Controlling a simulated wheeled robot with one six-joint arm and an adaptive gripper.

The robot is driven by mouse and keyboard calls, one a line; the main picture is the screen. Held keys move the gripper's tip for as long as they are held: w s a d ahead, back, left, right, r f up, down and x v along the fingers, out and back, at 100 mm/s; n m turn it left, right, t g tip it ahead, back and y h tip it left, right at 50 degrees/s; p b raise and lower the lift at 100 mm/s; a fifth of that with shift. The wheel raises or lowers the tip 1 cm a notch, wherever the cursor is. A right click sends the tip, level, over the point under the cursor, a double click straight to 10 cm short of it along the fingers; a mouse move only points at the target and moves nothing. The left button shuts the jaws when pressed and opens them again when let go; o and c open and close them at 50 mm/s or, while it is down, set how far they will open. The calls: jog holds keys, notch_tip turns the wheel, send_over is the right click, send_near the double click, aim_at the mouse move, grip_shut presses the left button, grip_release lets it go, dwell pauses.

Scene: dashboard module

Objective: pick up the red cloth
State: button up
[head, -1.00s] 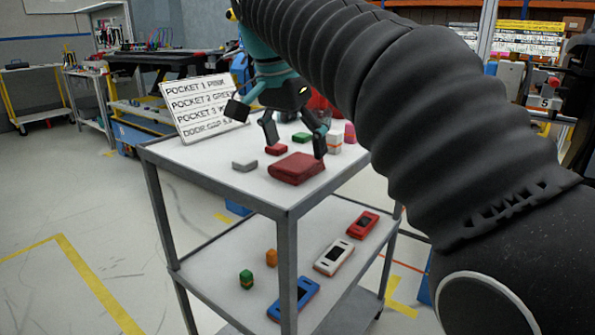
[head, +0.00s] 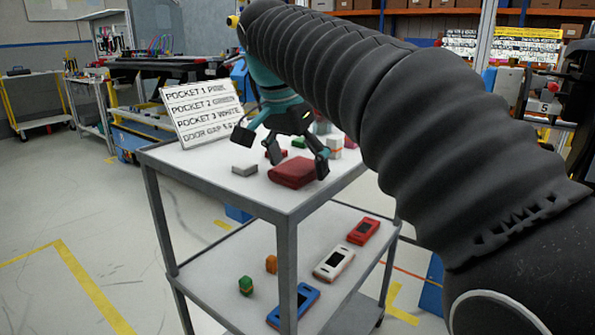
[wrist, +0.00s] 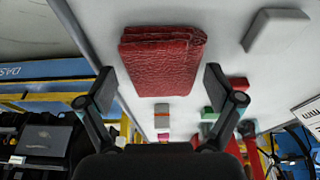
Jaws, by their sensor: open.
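The red cloth (head: 293,172) is a folded dark red block lying on the white top of a grey cart (head: 215,182). In the wrist view the cloth (wrist: 162,62) shows in the upper middle, with a textured surface and a fold along one edge. My gripper (head: 298,158) is over the far side of the cloth with its fingers pointing down. In the wrist view my gripper (wrist: 160,87) is open and empty, and the cloth lies ahead of and between the spread fingertips. I cannot tell whether a finger touches the cloth.
A grey block (head: 244,169) lies left of the cloth. A small green block (head: 301,141) and a white block with an orange band (head: 335,145) lie behind it. A lettered sign (head: 203,112) stands at the cart's back left. The lower shelf holds handheld devices and small blocks.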

aim_at(303, 164)
jog(key=shift+c, duration=0.3)
jog(key=c, duration=1.1)
jog(key=r, duration=0.1)
jog(key=r+p, duration=0.1)
jog(key=r, duration=0.1)
jog(key=d+r, duration=0.1)
jog(key=r, duration=0.1)
jog(key=shift+w+r+p, duration=0.15)
jog(key=shift+r+p, duration=0.05)
jog(key=shift+p, duration=0.1)
jog(key=w+d+r, duration=0.1)
jog(key=d+r, duration=0.1)
jog(key=d, duration=0.1)
jog(key=w+d+r+p, duration=0.1)
jog(key=d+r, duration=0.1)
jog(key=d, duration=0.2)
jog(key=d+r, duration=0.2)
jog(key=d, duration=0.1)
jog(key=shift+w+d+p, duration=0.15)
jog(key=shift+w+p, duration=0.2)
jog(key=shift+w, duration=0.05)
